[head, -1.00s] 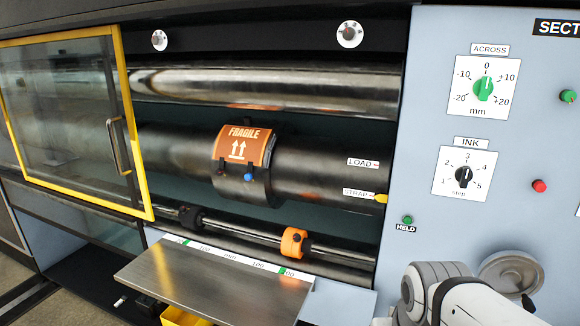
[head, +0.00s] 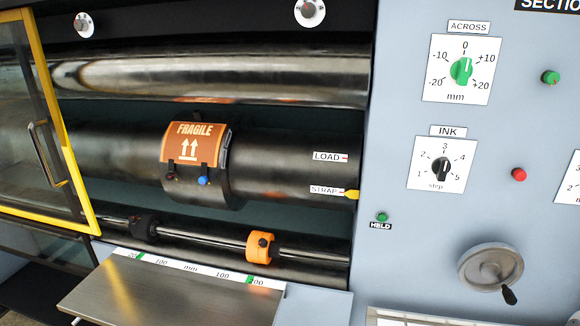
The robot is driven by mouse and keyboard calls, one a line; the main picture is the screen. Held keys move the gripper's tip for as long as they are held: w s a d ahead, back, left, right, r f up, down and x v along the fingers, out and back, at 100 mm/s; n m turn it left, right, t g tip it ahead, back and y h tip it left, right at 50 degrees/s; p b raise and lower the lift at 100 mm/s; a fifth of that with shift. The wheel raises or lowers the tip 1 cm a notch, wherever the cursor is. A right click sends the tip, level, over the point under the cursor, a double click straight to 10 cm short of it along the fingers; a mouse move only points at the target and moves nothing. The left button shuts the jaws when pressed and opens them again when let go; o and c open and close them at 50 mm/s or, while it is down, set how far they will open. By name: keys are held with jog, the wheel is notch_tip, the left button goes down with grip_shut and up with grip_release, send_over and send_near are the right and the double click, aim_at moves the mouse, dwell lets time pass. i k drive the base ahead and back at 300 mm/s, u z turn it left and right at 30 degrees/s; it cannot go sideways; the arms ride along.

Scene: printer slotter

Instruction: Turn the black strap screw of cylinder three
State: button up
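In the head view, a large black cylinder (head: 285,150) runs across the opening. An orange-brown plate (head: 193,144) marked FRAGILE is wrapped on it above a black strap band (head: 215,187). At the plate's lower edge sit a blue screw (head: 203,180) and, to its left, a small dark screw (head: 171,178) with a reddish tint. I cannot tell for sure that this is the black strap screw. A STRAP label (head: 325,190) with a yellow pointer (head: 351,194) is at the cylinder's right end, below a LOAD label (head: 328,156). My gripper is not in view.
A yellow-framed glass door (head: 30,120) stands left of the opening. A metal shelf (head: 165,290) juts out below. A rod carries an orange collar (head: 260,246) and a black collar (head: 143,226). The right panel holds knobs and a handwheel (head: 490,268).

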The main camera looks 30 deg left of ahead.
aim_at(169, 176)
jog(key=z, duration=0.15)
jog(key=k, duration=1.3)
jog(key=u, duration=1.3)
jog(key=i, duration=1.7)
jog(key=u, duration=0.1)
